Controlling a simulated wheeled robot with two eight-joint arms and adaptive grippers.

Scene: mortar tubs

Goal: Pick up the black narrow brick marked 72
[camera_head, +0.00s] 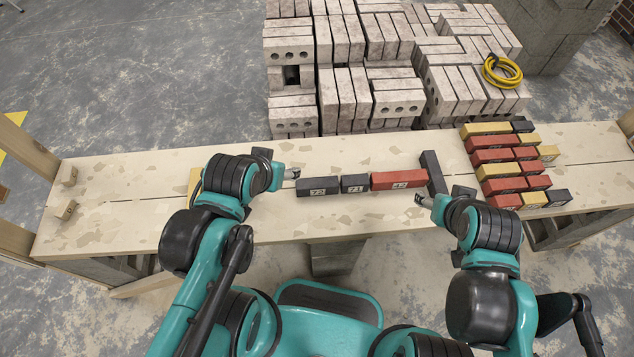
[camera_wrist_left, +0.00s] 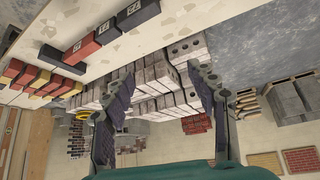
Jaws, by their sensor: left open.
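The black narrow brick marked 72 (camera_head: 317,187) lies flat on the wooden bench, at the left end of a row. In the left wrist view it shows at the top (camera_wrist_left: 137,14). The black brick marked 71 (camera_head: 354,184) is beside its right end. My left gripper (camera_head: 293,174) is just left of and behind the 72 brick, apart from it. In the left wrist view its two fingers (camera_wrist_left: 150,95) are spread with nothing between them. My right gripper (camera_head: 421,199) is near the right end of the row; its fingers are too small to judge.
A red brick marked 42 (camera_head: 398,180) continues the row, ending near a crosswise black brick (camera_head: 433,172). A layered stack of red, yellow and black bricks (camera_head: 506,160) stands to the right. Grey block piles (camera_head: 345,92) are behind the bench (camera_head: 120,200). The bench's left side is mostly clear.

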